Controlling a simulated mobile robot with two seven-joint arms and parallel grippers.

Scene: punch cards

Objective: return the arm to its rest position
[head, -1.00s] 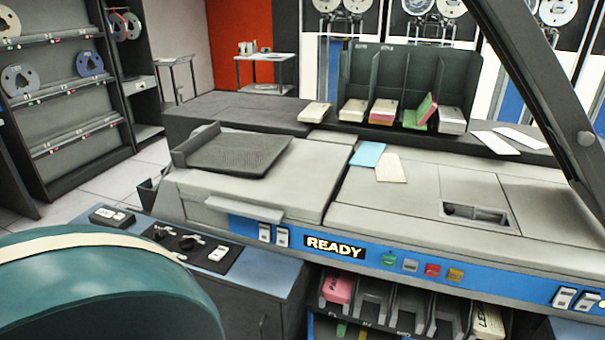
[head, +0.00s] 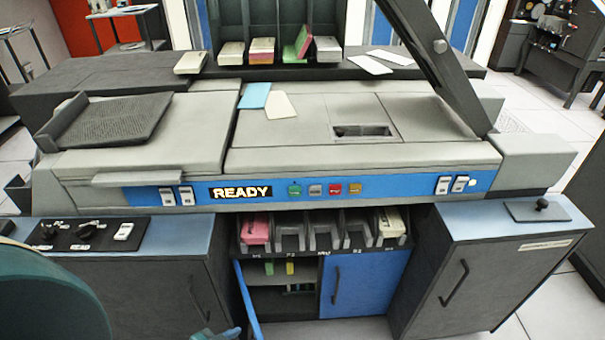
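Neither of my grippers shows clearly in the head view. A large teal rounded shape fills the lower left corner, cut off by the frame; I cannot tell for sure what it is. A small teal piece shows at the bottom edge, too cropped to identify. The card machine (head: 310,160) stands in front of me, with a lit READY sign (head: 240,193) on its blue front band. A blue card (head: 255,95) and a cream card (head: 279,107) lie on its top.
Several card decks, one a pink and green pair (head: 298,45), stand at the rear shelf (head: 135,72). Below the machine are pockets holding a pink deck (head: 256,229) and a cream deck (head: 391,222). A blue cabinet door (head: 247,303) stands open. A dark slanted beam (head: 430,60) rises at right.

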